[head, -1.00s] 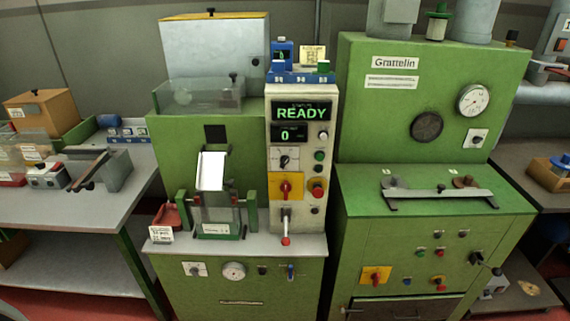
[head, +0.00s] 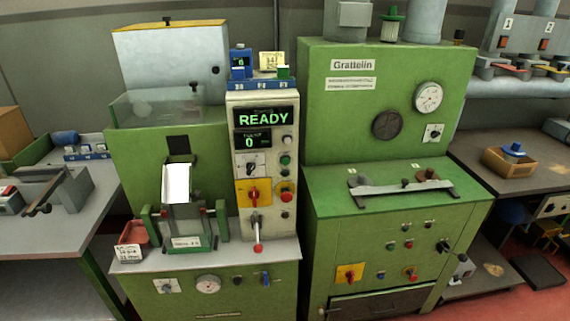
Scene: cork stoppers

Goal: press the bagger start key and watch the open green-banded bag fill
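The bagger is a green machine (head: 125,165) at left centre, with a pale control panel (head: 262,205) on its right side. Its upper display (head: 264,118) reads READY and the one below (head: 252,140) reads 0. A green button (head: 286,160) sits on the panel above a red mushroom button (head: 286,196); I cannot read which is the start key. Under the white chute (head: 176,182) a clear bag with a green band (head: 186,243) stands between green side clamps. Its contents are too small to tell. Neither of my grippers is in view.
A green Grattelin machine (head: 395,185) stands to the right. A red scoop (head: 133,232) and a handwritten card (head: 128,253) are on the bagger's ledge. A grey bench (head: 60,225) is at left, and another bench (head: 520,175) with a wooden box (head: 508,160) at right.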

